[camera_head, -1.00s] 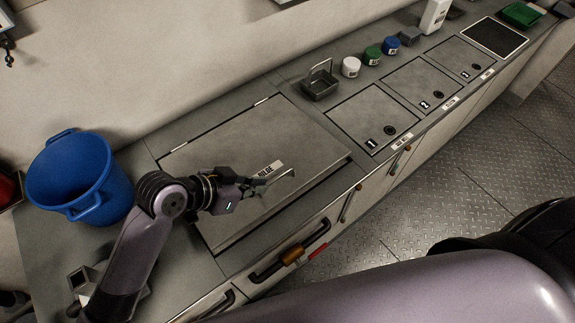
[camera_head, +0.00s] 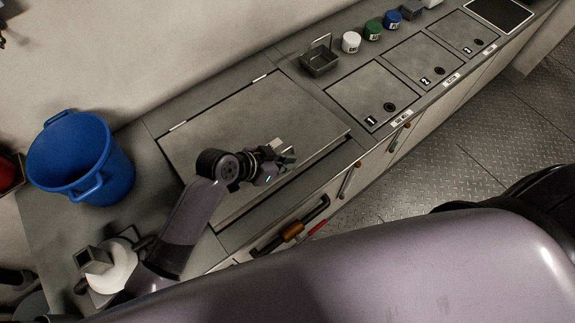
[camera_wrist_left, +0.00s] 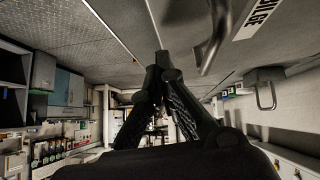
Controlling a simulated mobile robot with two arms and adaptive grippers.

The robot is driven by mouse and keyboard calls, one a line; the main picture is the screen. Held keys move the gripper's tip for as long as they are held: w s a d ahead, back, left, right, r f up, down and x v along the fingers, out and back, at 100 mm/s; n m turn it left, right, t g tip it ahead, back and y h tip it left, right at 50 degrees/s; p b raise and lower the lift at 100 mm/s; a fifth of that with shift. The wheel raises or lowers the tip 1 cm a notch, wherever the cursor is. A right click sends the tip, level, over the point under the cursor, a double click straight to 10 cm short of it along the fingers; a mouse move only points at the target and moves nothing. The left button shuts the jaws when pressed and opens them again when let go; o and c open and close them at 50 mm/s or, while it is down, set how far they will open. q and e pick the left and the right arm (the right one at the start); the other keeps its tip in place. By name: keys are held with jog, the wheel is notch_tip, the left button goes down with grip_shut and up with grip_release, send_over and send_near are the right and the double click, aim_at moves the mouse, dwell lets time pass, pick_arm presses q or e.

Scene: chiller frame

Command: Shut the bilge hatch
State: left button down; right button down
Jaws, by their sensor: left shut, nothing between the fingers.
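The bilge hatch (camera_head: 245,120) is a grey rectangular lid in the counter, hinged along its back edge. Its front edge looks slightly raised, with a dark gap between it and the frame. My left gripper (camera_head: 286,158) is over the lid's front part, at its handle and label, which it mostly hides in the head view. In the left wrist view the shut, empty fingers (camera_wrist_left: 160,65) point toward the lid, beside the curved handle (camera_wrist_left: 214,40) and the BILGE label (camera_wrist_left: 262,15). Whether they touch the lid, I cannot tell. My right gripper is out of view.
A blue bucket (camera_head: 80,158) stands left of the hatch. Numbered lids (camera_head: 373,94) lie right of the hatch. A drawer handle (camera_head: 290,230) is on the counter front.

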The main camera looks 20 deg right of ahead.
pick_arm(q)
jog(key=shift+s+f, duration=0.1)
jog(key=shift+f, duration=0.5)
